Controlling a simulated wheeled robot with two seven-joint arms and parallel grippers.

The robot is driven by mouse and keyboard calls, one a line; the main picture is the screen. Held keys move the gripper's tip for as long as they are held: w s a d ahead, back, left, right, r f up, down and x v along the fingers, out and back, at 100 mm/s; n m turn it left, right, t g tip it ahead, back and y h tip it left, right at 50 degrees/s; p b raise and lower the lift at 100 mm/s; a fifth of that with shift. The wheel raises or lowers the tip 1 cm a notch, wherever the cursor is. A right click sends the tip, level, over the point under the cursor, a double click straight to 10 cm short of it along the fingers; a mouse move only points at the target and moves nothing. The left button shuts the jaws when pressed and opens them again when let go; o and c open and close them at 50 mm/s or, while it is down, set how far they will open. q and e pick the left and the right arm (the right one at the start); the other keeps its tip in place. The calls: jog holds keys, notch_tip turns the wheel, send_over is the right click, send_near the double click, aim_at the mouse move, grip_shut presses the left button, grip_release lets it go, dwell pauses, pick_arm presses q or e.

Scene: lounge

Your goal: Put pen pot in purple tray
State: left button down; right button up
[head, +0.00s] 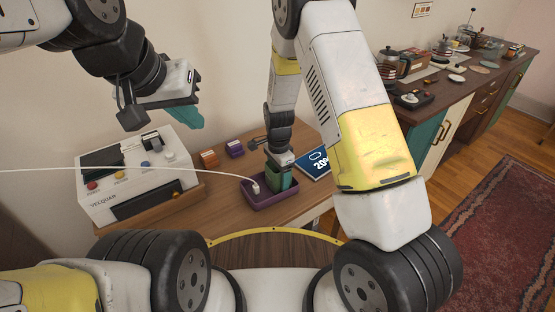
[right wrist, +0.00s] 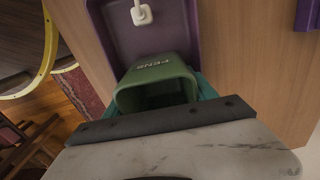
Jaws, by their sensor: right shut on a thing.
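The green pen pot (head: 274,179), lettered PENS in the right wrist view (right wrist: 158,72), is held by my right gripper (head: 282,168). The gripper is shut on it, with teal fingers at its sides. The pot is in or just over the right part of the purple tray (head: 264,207); I cannot tell whether it touches the floor. The tray also shows in the right wrist view (right wrist: 112,32). A white plug (head: 256,188) lies in the tray beside the pot. My left gripper (head: 190,114) hangs above the white machine, its finger gap not clear.
A white machine (head: 140,178) with coloured buttons stands left on the wooden table. An orange box (head: 209,158), a purple box (head: 235,148) and a blue card (head: 316,164) lie behind the tray. A white cable crosses from the left to the tray.

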jog(key=shift+f, duration=0.2)
jog(key=o, duration=1.3)
jog(key=s+d+r+n+t+y, duration=0.1)
jog(key=s+d+r+n, duration=0.1)
jog(key=r, duration=1)
jog(key=s+d+r+n+y, duration=0.1)
jog(key=d+r, duration=0.1)
jog(key=r, duration=0.9)
jog(key=s+d+r+n+t, duration=0.1)
jog(key=s+d+r+n, duration=0.1)
jog(key=s, duration=0.4)
jog(key=s+d+r+n+t, duration=0.2)
jog(key=s+d+r+n, duration=0.1)
jog(key=s+r, duration=0.3)
jog(key=s+d+r+n+t, duration=0.2)
jog(key=s+d+r+n, duration=0.1)
jog(key=s+r, duration=0.3)
jog(key=shift+s+d+n, duration=0.1)
jog(key=shift+d+n, duration=0.15)
jog(key=shift+n, duration=0.55)
